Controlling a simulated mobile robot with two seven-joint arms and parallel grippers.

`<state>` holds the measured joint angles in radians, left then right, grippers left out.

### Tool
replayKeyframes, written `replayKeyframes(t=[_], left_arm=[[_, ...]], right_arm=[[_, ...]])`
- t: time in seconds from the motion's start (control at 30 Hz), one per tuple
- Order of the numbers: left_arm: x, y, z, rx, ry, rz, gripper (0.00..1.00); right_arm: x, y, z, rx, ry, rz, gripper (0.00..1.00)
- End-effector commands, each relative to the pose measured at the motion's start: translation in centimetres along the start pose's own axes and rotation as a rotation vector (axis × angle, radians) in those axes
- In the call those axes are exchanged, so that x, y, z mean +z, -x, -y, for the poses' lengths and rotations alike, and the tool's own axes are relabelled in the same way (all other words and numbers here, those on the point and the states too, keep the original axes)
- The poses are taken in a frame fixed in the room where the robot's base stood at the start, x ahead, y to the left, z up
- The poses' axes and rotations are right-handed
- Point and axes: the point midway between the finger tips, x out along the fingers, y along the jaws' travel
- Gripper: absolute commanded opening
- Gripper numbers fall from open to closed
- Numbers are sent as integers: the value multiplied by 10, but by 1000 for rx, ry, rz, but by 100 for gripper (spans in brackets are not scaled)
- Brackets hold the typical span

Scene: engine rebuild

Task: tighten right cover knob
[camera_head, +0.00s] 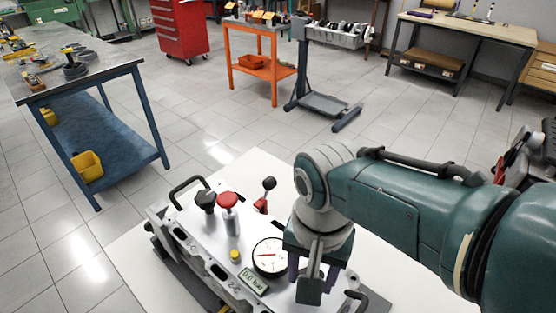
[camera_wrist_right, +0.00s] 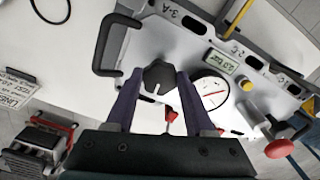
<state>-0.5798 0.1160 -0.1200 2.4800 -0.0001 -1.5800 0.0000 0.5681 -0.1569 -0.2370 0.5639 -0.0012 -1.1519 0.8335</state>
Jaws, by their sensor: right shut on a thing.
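The cover plate (camera_head: 205,250) lies on a white table, with handles at its ends. My right gripper (camera_head: 310,275) comes down over its right end. In the right wrist view its two purple fingers (camera_wrist_right: 158,80) are shut on a black lobed knob (camera_wrist_right: 158,73) beside the black handle. Another black knob (camera_head: 206,199) stands at the plate's far left end. My left gripper is in neither view.
A red-topped knob (camera_head: 228,200), a round dial gauge (camera_head: 270,256), a small display (camera_head: 254,281) and a yellow button (camera_head: 235,255) sit on the plate left of my gripper. A small red lever with a black ball (camera_head: 268,184) stands behind. White tabletop (camera_head: 255,170) is bare at the back.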

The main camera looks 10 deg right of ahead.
Motion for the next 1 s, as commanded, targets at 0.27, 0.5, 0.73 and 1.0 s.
replayKeyframes(t=[0.27, 0.5, 0.73, 1.0], left_arm=[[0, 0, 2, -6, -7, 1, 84], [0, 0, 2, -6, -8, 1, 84], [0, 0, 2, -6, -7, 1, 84], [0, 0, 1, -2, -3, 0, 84]], right_arm=[[-1, 1, 2, -3, -94, -3, 0], [-1, 1, 2, -3, -116, -3, 0], [-1, 1, 2, -3, -117, -2, 0], [0, 0, 1, -2, -116, -1, 76]])
